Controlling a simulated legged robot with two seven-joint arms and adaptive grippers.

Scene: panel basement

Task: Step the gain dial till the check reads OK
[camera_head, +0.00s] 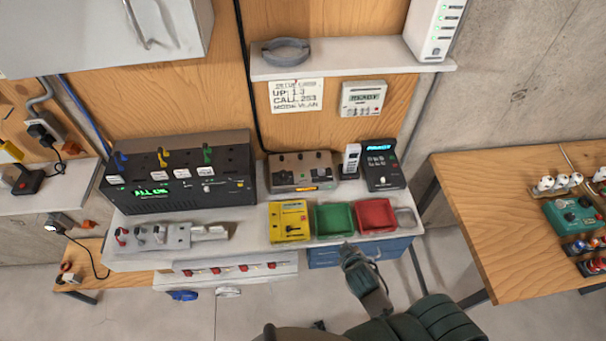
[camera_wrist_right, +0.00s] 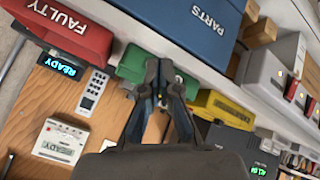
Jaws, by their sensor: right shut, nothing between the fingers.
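I cannot tell which knob is the gain dial. The large black unit (camera_head: 178,172) on the bench has a green display, colored levers and a small pale knob (camera_head: 208,187). A brown box (camera_head: 301,171) with dark knobs and an amber display stands right of it. A green pedal-like box (camera_head: 577,216) with dark knobs lies on the right table. No display that I can read says OK. My right gripper (camera_head: 347,248) is shut and empty in front of the green bin. It also shows in the right wrist view (camera_wrist_right: 165,72). My left gripper is out of view.
The bench holds a yellow box (camera_head: 290,221), a green bin (camera_head: 334,219), a red bin (camera_head: 375,215) and a dark keypad unit (camera_head: 382,170) reading READY. A wall box (camera_head: 362,98) and setup card (camera_head: 296,96) hang above. Blue drawers (camera_head: 325,258) sit below. The right table's (camera_head: 470,215) left part is clear.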

